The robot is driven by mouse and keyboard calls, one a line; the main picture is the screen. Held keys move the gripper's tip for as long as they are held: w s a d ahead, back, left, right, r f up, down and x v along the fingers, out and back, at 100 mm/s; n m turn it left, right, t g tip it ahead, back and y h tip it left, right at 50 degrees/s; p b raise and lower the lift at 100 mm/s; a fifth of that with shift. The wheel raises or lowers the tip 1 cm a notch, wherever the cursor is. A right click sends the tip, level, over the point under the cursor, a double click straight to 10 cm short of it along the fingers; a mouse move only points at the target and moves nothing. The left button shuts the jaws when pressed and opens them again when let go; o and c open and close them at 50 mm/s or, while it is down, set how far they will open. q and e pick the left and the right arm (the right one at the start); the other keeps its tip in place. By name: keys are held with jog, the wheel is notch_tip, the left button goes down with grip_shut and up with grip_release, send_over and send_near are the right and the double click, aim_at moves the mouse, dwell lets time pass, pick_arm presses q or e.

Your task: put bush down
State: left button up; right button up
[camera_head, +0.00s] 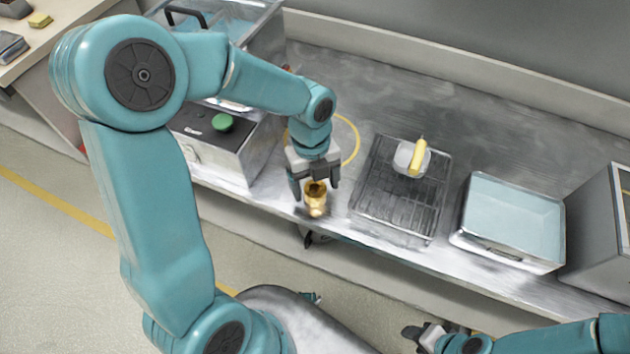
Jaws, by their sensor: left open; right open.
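The bush (316,201) looks like a small brass-coloured, stepped cylinder. It is near the front edge of the metal bench, just left of the wire rack. My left gripper (315,192) points down over it, its two dark fingers open on either side of the bush. I cannot tell whether the fingers touch it; its base appears to be at the bench surface. My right gripper (420,335) is low at the bottom of the view, open and empty, away from the bench top.
A wire rack (370,195) holds a white container with a yellow-handled tool (418,157). Right of it is a tray with pale blue liquid (512,215). A box with a green button (222,122) stands left. A yellow ring (357,140) marks the bench behind my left gripper.

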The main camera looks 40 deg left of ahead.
aim_at(311, 182)
pick_arm(q)
notch_tip(311, 182, up, 12)
jog(key=a+p, duration=0.1)
jog(key=p, duration=0.1)
jog(key=shift+w+a, duration=0.25)
jog(key=shift+w, duration=0.2)
jog(key=shift+s+f, duration=0.1)
